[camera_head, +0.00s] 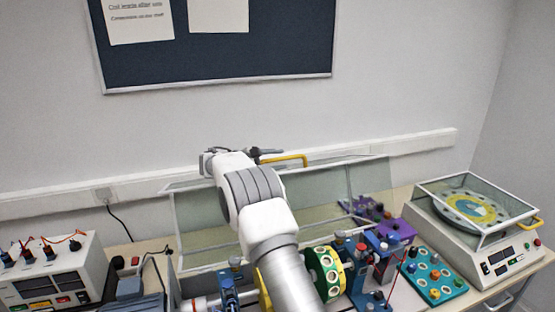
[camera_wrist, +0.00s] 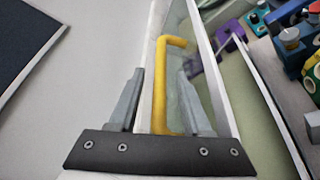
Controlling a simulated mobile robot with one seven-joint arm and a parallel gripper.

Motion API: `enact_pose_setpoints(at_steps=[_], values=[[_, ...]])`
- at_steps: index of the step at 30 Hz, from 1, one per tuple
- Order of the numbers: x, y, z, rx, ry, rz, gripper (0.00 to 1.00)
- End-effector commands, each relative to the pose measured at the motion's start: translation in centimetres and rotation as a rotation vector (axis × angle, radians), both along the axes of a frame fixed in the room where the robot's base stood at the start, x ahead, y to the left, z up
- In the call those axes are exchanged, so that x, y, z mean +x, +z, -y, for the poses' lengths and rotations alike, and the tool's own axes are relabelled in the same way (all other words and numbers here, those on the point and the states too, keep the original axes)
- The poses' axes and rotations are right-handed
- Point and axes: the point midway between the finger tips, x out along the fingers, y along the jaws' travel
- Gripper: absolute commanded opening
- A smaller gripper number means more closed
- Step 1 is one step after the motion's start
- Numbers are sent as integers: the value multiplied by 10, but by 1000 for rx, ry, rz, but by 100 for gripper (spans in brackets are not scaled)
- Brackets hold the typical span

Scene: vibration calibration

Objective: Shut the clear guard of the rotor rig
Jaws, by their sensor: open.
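The clear guard (camera_head: 345,186) of the rotor rig stands raised behind the rotor, a white-framed see-through panel tilted up toward the wall. Its yellow handle (camera_head: 290,158) is on the top edge. In the wrist view the handle (camera_wrist: 160,85) runs between the two grey fingers of my gripper (camera_wrist: 161,76). The fingers are apart, one on each side, and I cannot tell whether either touches it. My arm hides part of the guard and rig in the head view. The rotor's green and yellow discs (camera_head: 325,272) show right of my arm.
A teal board with coloured knobs (camera_head: 434,276) and a white machine with its own clear cover (camera_head: 482,210) stand at the right. A white instrument box (camera_head: 52,272) stands at the left. The wall with a cable trunking (camera_head: 60,205) is close behind the guard.

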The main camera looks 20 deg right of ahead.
Motion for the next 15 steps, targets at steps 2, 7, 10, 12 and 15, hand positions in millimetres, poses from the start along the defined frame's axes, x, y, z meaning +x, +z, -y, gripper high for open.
enact_pose_setpoints(at_steps=[2, 7, 10, 12, 15], values=[[0, 0, 0, 0, 0, 0, 48], [0, 0, 0, 0, 0, 0, 32], [0, 0, 0, 0, 0, 0, 14], [0, 0, 0, -1, -1, 0, 2], [0, 0, 0, -1, -1, 0, 0]])
